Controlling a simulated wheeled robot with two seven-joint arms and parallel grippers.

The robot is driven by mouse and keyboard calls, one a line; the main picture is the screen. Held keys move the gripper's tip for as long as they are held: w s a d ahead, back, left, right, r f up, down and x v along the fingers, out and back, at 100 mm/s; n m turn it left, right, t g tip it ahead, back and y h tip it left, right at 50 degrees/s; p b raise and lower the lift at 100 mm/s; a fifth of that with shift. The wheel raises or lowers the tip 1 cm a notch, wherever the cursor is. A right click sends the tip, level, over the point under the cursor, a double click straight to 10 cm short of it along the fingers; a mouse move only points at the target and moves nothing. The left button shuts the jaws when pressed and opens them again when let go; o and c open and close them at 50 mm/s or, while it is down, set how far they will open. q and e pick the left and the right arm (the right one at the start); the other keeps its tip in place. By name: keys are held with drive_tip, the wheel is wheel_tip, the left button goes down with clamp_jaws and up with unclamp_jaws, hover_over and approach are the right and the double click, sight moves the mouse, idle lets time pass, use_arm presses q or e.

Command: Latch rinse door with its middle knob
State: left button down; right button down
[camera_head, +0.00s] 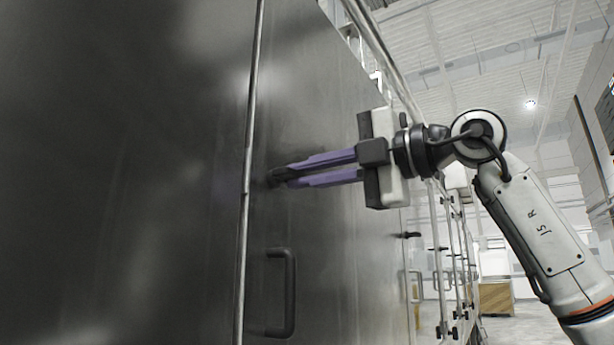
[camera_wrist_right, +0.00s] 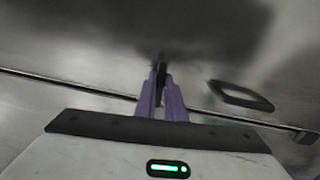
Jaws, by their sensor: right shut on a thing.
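The rinse door is a tall brushed-steel panel (camera_head: 330,230) with a vertical edge strip along its left side. A small dark knob (camera_head: 276,177) sits on the panel close to that strip. My right gripper (camera_head: 284,175) has purple fingers, and their tips are shut on the knob, hiding part of it. In the right wrist view the fingers (camera_wrist_right: 161,75) are close together at the dark knob, which is blurred in shadow. Whether the knob is turned to a latched position, I cannot tell. My left gripper is not in view.
A black D-shaped handle (camera_head: 282,293) is on the panel below the knob; it also shows in the right wrist view (camera_wrist_right: 241,96). Another steel panel (camera_head: 120,170) fills the left. Further doors with dark knobs (camera_head: 410,235) recede at right. Open floor (camera_head: 512,325) shows beyond.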

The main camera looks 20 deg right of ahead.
drive_tip(key=shift+m, duration=0.6)
drive_tip(key=c, duration=1.8)
unclamp_jaws()
drive_tip(key=shift+c, duration=0.2)
drive_tip(key=b+v, duration=0.1)
drive_tip(key=v, duration=0.9)
drive_tip(key=shift+b, duration=0.3)
drive_tip(key=shift+s+d+f, duration=0.1)
drive_tip(key=shift+d, duration=0.05)
